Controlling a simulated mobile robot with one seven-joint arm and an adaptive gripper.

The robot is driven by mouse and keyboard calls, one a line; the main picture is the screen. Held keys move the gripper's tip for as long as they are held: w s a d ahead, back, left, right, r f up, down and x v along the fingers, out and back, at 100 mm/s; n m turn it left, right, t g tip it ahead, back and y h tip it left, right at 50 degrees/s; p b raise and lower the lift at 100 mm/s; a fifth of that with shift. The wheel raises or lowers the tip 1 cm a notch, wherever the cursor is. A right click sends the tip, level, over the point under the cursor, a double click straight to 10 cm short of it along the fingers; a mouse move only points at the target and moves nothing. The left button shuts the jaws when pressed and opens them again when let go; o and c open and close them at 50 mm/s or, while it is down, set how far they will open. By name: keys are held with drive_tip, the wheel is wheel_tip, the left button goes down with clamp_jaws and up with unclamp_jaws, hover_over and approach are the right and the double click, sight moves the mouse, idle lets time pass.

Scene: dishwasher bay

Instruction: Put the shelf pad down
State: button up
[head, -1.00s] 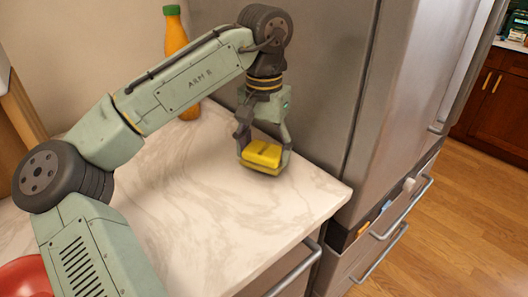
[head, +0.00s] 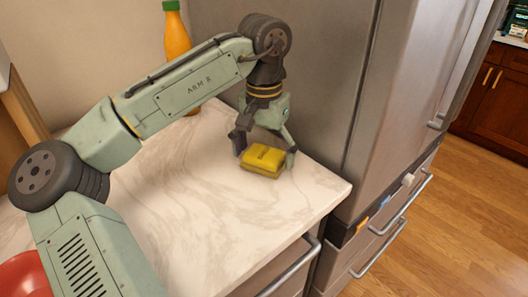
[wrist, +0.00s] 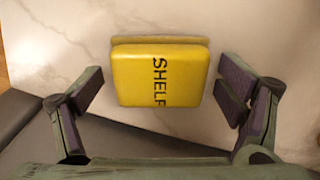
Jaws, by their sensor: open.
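The shelf pad (head: 263,160) is a yellow block on the marble counter, near the fridge side. In the wrist view the shelf pad (wrist: 160,78) shows the dark letters "SHELF" on its top. My gripper (head: 265,152) is low around the pad with its fingers spread. Nothing is held. The pad's underside is hidden.
The marble counter (head: 215,215) is clear in front of the pad. An orange bottle (head: 177,38) with a green cap stands at the back. The fridge (head: 320,80) rises close behind and right. A red round object (head: 22,275) is at lower left.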

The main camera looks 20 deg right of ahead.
sight(264, 153)
wheel_tip(264, 153, up, 12)
drive_tip(key=shift+r, duration=0.2)
idle(0.4)
